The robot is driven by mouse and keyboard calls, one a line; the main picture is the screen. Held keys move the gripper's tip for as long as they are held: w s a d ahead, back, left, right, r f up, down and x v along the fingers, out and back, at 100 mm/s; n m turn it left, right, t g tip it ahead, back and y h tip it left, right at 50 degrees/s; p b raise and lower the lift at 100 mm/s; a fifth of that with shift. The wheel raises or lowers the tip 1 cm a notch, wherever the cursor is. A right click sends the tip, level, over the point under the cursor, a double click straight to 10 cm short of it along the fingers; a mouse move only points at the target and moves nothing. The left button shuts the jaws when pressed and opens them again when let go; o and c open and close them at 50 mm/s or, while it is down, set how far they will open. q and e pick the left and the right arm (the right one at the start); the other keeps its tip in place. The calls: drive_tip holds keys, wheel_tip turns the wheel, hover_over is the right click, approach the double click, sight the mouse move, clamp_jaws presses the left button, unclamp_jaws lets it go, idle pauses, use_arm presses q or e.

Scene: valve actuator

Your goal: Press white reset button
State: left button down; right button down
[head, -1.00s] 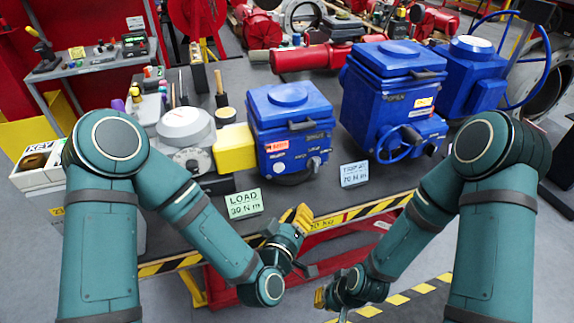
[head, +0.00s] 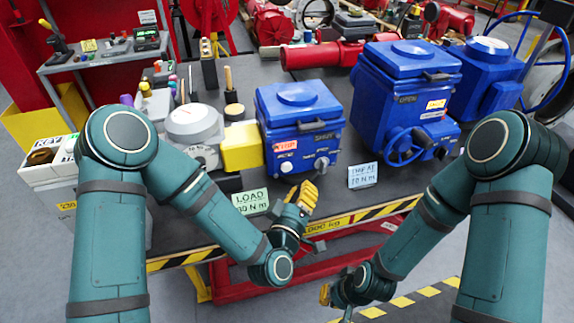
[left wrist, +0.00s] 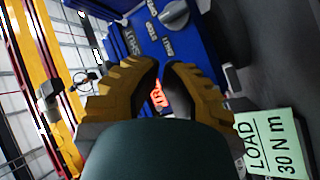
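The small blue actuator (head: 298,122) stands on the bench with a red-orange label on its front. Low on that front is a small round white button (head: 286,167), with a grey knob (head: 321,163) to its right. My left gripper (head: 306,188) has yellow fingers pointing up in front of the actuator, below the knob and apart from the front. In the left wrist view its fingertips (left wrist: 161,64) are nearly together with nothing between them. That view shows the knob (left wrist: 174,13); the button cannot be made out. My right gripper (head: 325,294) hangs low before the bench, its fingers mostly hidden.
A green LOAD card (head: 251,202) stands just left of my left gripper, and a pale blue card (head: 362,175) to the right. A yellow block (head: 241,147) adjoins the actuator's left. A larger blue actuator (head: 405,95) stands right. The striped bench edge (head: 345,218) runs below.

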sight(286, 167)
use_arm(q)
drive_tip(key=shift+w+a, duration=0.25)
drive_tip(key=shift+w, duration=0.55)
drive_tip(key=shift+w+a, duration=0.3)
drive_tip(key=shift+w, duration=0.55)
drive_tip(key=shift+w+a, duration=0.25)
drive_tip(key=shift+w, duration=0.55)
drive_tip(key=shift+w, duration=0.15)
drive_tip(key=shift+w+a+b, duration=0.1)
drive_tip(key=shift+w+b, duration=0.15)
drive_tip(key=shift+b, duration=0.05)
drive_tip(key=shift+w+a, duration=0.15)
drive_tip(key=shift+w, duration=0.3)
drive_tip(key=shift+s, duration=0.1)
idle(0.5)
drive_tip(key=shift+s+d+b, duration=0.25)
drive_tip(key=shift+s+b, duration=0.3)
drive_tip(key=shift+s, duration=0.2)
